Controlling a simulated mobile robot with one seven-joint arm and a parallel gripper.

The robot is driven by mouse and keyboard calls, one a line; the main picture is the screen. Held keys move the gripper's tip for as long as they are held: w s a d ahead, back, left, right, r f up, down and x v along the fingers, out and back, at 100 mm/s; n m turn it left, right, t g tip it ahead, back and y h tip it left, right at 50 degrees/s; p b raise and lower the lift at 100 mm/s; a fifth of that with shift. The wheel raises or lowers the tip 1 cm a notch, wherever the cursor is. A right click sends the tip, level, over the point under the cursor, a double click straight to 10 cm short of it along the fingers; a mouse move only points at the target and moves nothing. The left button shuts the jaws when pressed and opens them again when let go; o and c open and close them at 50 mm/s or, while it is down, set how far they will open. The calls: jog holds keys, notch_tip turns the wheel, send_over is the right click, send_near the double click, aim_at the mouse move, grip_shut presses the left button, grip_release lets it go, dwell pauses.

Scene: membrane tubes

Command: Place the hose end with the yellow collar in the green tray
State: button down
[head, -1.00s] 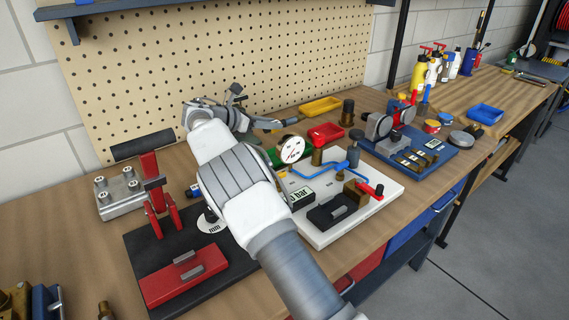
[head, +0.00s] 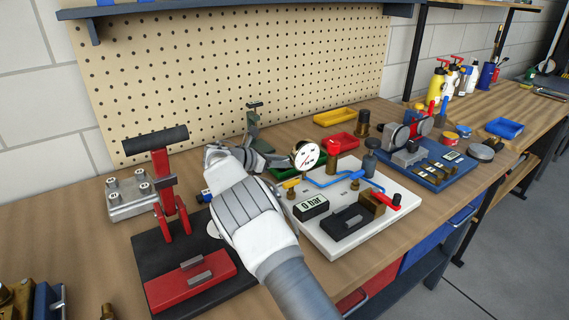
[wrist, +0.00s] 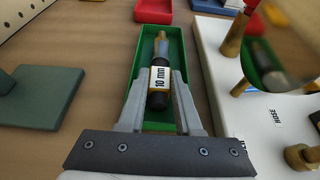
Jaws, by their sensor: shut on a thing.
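My gripper (wrist: 158,100) is shut on a short dark hose end with a white "10 mm" label (wrist: 159,78), yellowish bands at the label's edges and a brass tip. In the wrist view the hose end lies lengthwise over the green tray (wrist: 141,62), tip towards its far end, within its side walls. I cannot tell whether it touches the tray floor. In the head view my gripper (head: 278,162) is low beside the gauge, and the green tray (head: 280,174) is mostly hidden behind the hand and gauge.
A white board with a gauge (head: 306,155) and fittings stands close to the tray's right. A grey-green stand (head: 253,125) is to the left; its base (wrist: 35,97) shows in the wrist view. A red tray (head: 341,141) and yellow tray (head: 335,117) lie beyond.

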jog(key=c, duration=0.9)
grip_release()
jog(key=shift+o, duration=0.2)
jog(key=shift+r, duration=0.1)
jog(key=p+v, duration=0.1)
jog(key=v, duration=0.6)
jog(key=shift+s+a, duration=0.15)
jog(key=shift+a, duration=0.05)
